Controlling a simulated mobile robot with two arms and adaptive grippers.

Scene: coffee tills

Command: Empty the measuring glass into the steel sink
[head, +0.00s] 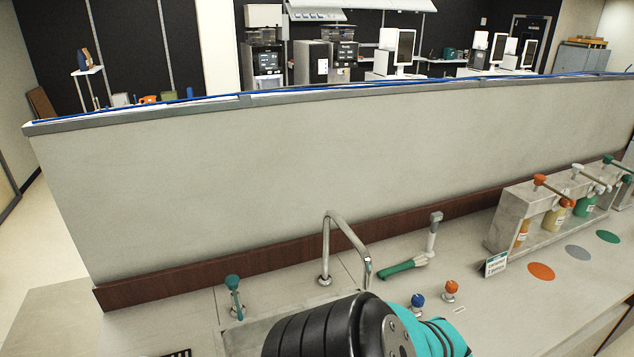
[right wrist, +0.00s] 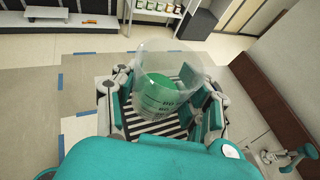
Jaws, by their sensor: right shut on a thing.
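The measuring glass (right wrist: 168,72) is clear with dark markings, and green contents (right wrist: 152,98) show in its lower part. My right gripper (right wrist: 163,100) is shut on it, with teal finger pads at its sides. The glass looks roughly upright in the right wrist view. The glass and my right gripper are not visible in the head view. My left gripper is in neither view.
A green-handled lever (head: 234,285) stands left of the tap. A green-handled tool (head: 404,265), blue (head: 418,299) and orange (head: 451,287) knobs and a pump-bottle rack (head: 548,212) are to its right. A tall partition (head: 330,150) closes off the counter's back.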

